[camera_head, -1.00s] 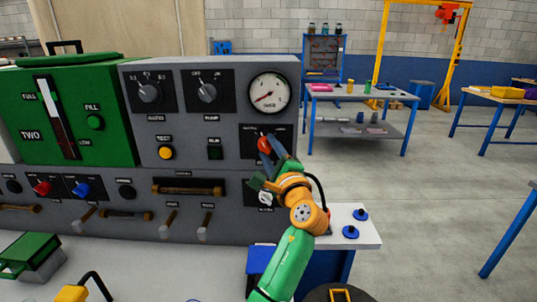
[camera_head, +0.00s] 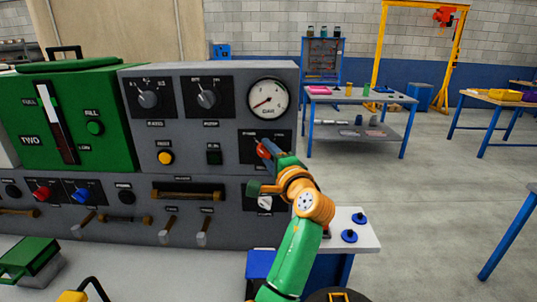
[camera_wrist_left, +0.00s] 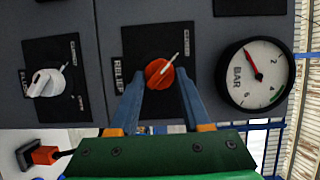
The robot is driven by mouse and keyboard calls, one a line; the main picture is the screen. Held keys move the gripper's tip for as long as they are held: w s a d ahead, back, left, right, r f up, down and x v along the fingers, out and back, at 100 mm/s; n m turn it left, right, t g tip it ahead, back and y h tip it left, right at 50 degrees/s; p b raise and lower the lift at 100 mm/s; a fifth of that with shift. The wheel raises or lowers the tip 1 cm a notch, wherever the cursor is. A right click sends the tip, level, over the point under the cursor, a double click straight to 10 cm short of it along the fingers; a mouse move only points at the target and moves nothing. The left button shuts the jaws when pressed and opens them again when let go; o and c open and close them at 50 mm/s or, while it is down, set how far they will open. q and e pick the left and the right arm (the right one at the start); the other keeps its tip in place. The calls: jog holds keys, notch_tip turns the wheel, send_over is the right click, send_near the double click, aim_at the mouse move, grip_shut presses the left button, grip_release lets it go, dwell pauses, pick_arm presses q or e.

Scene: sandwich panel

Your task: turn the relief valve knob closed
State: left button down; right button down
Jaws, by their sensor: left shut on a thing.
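The red relief valve knob (camera_wrist_left: 157,74) sits on a black plate (camera_wrist_left: 123,41) marked RELIEF on the grey panel. In the left wrist view its white pointer slants to the upper right, towards a label that seems to read CLOSED. In the head view the same left gripper (camera_head: 264,150) reaches the panel's right end and mostly hides the knob. My right gripper is not in view.
A round BAR gauge (camera_head: 268,99) is just above the relief plate. A white knob (camera_wrist_left: 47,83) is on the plate below it. A bar handle (camera_head: 188,193) and several levers are to the left.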

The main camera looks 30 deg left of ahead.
pick_arm(q)
jog(key=shift+r, duration=0.15)
jog(key=c, duration=0.5)
grip_release()
jog(key=shift+o, duration=0.7)
jog(key=shift+w, duration=0.15)
jog(key=b+v, duration=0.2)
jog(key=v, duration=0.5)
